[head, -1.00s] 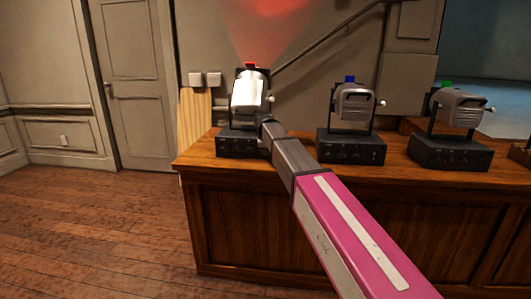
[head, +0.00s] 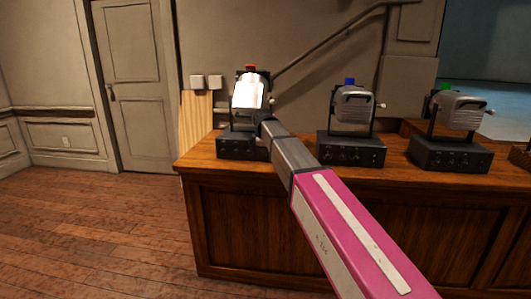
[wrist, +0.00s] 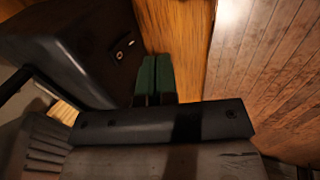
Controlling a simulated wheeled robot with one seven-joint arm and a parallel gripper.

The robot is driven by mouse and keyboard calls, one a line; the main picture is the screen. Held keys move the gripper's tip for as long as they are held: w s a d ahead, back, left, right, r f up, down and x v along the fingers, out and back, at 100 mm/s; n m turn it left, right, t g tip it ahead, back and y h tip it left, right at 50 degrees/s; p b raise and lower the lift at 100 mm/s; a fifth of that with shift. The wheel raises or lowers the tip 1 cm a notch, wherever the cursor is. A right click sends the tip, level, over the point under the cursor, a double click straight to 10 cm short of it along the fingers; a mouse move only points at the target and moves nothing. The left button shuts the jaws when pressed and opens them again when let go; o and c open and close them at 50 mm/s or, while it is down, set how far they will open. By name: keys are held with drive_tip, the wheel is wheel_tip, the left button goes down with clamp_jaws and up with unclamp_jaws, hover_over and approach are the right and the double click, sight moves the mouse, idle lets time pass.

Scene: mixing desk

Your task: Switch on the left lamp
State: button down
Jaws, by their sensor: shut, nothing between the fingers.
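The left lamp (head: 248,92) stands at the left end of the wooden desk, with a bright pale housing, a red block on top and a black base (head: 238,147). No red beam shows above it. My gripper's fingertips are hidden in the head view, where the arm's end covers part of the lamp's right side. In the wrist view my gripper (wrist: 153,72) has its two green fingers shut together and empty. They are beside a dark box (wrist: 75,45), seemingly the lamp's base, with small controls (wrist: 122,50) on its face. I cannot tell if they touch.
A middle lamp (head: 353,105) with a blue block and a right lamp (head: 458,111) with a green block stand along the desk (head: 225,172). A sloping rail runs behind. The wooden floor (head: 100,230) at left is clear.

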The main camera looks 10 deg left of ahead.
drive_tip(key=v, duration=0.8)
drive_tip(key=shift+r, duration=0.15)
drive_tip(key=shift+s+a+f, duration=0.1)
drive_tip(key=shift+s+f, duration=0.05)
drive_tip(key=shift+f, duration=0.3)
idle(0.4)
drive_tip(key=x, duration=1)
drive_tip(key=shift+s, duration=0.1)
drive_tip(key=shift+w+f, duration=0.15)
drive_tip(key=shift+w, duration=1.1)
drive_tip(key=shift+w+f, duration=0.1)
drive_tip(key=shift+w, duration=0.6)
